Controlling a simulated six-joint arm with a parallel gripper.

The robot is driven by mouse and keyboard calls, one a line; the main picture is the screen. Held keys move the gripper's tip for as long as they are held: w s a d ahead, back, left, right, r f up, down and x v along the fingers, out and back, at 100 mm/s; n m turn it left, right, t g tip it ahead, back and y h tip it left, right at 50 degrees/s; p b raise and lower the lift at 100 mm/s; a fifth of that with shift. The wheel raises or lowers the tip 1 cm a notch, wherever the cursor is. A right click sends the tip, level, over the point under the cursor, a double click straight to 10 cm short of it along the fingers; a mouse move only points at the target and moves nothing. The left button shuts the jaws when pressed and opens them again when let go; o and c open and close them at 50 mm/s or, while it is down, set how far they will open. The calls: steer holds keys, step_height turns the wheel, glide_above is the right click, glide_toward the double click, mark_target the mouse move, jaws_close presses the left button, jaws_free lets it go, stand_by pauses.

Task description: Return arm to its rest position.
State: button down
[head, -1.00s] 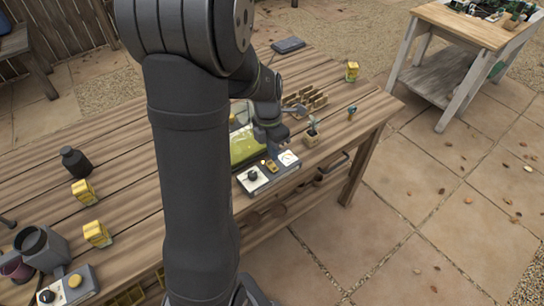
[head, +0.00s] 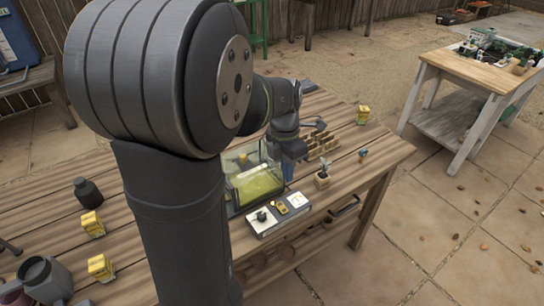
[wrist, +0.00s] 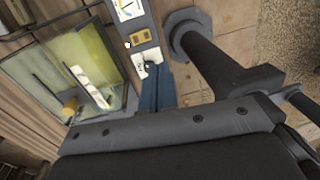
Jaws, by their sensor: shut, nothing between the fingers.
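My arm bends over the wooden workbench (head: 130,235), with its big grey links filling the left middle of the head view. My gripper (head: 288,172) hangs above the bench beside a glass tank with yellow-green contents (head: 255,185). In the wrist view my gripper (wrist: 155,85) shows as blue-grey fingers, shut and empty. The tank (wrist: 60,70) lies to their left there. A control panel with a dial and a gauge (head: 277,215) is in front of the tank; it also shows in the wrist view (wrist: 139,36), close to the fingertips in the picture.
Two yellow boxes (head: 93,224), a dark bottle (head: 88,193) and a grey mug (head: 44,280) are at left. A separate table (head: 465,75) stands at right.

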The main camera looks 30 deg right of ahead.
steer(key=f, duration=0.3)
steer(key=w+f, duration=0.1)
steer(key=f, duration=0.6)
steer(key=shift+w+f, duration=0.15)
step_height(320, 180, up, 3)
steer(key=shift+w, duration=0.15)
steer(key=shift+w+r, duration=0.1)
steer(key=shift+r, duration=0.65)
